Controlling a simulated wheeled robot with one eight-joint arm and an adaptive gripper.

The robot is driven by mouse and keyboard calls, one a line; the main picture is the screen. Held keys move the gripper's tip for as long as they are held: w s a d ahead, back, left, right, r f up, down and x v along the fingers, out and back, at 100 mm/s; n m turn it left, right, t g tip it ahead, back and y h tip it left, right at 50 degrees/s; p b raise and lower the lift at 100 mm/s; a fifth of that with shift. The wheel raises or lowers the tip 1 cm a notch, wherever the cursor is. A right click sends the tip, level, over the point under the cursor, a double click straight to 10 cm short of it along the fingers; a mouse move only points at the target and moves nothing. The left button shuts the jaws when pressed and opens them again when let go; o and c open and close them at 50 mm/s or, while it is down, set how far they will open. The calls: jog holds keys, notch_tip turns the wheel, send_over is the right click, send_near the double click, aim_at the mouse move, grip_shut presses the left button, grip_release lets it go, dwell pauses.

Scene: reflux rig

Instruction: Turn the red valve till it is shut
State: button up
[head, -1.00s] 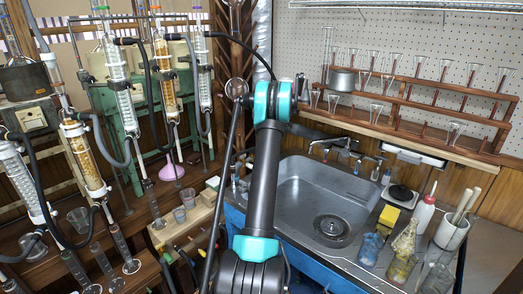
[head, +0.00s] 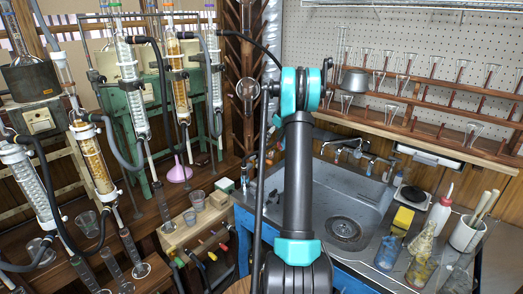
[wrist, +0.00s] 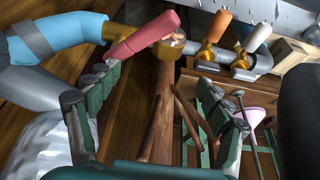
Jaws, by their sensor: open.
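The red valve handle (wrist: 146,36) shows in the wrist view as a long bar slanting from lower left to upper right. Nothing is between the fingers' pads. The gripper and red valve cannot be made out in the head view.
Valves with an orange handle (wrist: 216,27) and a cream handle (wrist: 257,37) sit on a grey pipe to the right. A blue pipe (wrist: 50,78) is at left. A wooden drying stand (wrist: 162,105) rises between the fingers. The head view shows a sink (head: 330,195) and glass condensers (head: 180,80).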

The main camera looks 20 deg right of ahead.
jog(key=a+v, duration=0.1)
jog(key=v, duration=1.4)
jog(key=s+a+f+m, duration=0.1)
jog(key=s+a+f, duration=0.1)
jog(key=s+a, duration=0.7)
jog(key=s+a+f+m+h, duration=0.1)
jog(key=s+a+f+m, duration=0.1)
jog(key=s+a, duration=0.8)
jog(key=shift+f, duration=0.4)
